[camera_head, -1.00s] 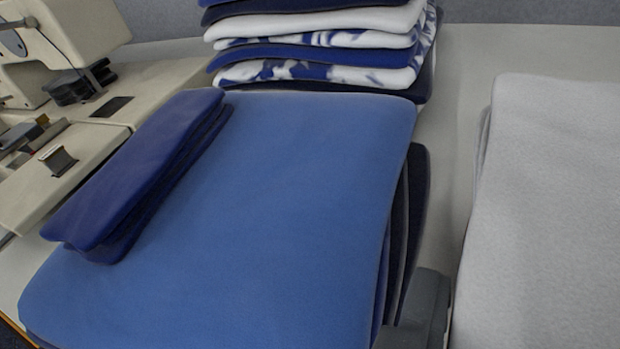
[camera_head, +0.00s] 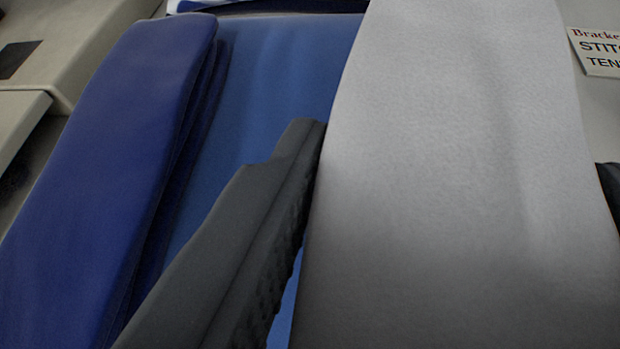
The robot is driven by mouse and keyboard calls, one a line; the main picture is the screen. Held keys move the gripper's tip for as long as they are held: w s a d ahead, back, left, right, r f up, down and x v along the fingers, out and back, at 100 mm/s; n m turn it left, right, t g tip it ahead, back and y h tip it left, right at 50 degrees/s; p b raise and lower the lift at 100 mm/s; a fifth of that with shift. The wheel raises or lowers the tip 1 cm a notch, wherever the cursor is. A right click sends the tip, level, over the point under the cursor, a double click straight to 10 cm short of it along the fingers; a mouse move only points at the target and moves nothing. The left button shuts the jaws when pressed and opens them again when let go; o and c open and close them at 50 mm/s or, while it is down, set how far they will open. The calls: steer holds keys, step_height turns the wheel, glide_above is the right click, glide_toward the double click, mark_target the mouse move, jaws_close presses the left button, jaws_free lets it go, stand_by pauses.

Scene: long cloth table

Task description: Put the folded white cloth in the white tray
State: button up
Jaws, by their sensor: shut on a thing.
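The folded white cloth (camera_head: 450,80) fills the centre right of the view, large and close, its near part in shade. My gripper (camera_head: 457,148) is shut on it. One dark ribbed finger lies along the cloth's left side; only a small dark piece of the other shows at the right edge. The cloth's lower end runs out of the frame. I cannot tell whether it is clear of the surface below. No white tray is in view.
A folded dark blue cloth (camera_head: 110,130) lies at left on a lighter blue folded cloth (camera_head: 270,80). Part of a beige machine (camera_head: 75,35) is at upper left. A printed card (camera_head: 600,50) lies on the pale table at upper right.

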steer(key=shift+w+a, duration=0.4)
steer(key=shift+a, duration=0.05)
steer(key=shift+a+f+b, duration=0.1)
steer(key=shift+f+b, duration=0.45)
steer(key=shift+f, duration=1.15)
steer(key=shift+f, duration=0.15)
steer(key=o, duration=1)
steer(key=shift+o, duration=0.2)
steer(key=shift+b, duration=0.45)
steer(key=p+v, duration=0.4)
steer(key=v, duration=0.9)
steer(key=shift+s, duration=0.4)
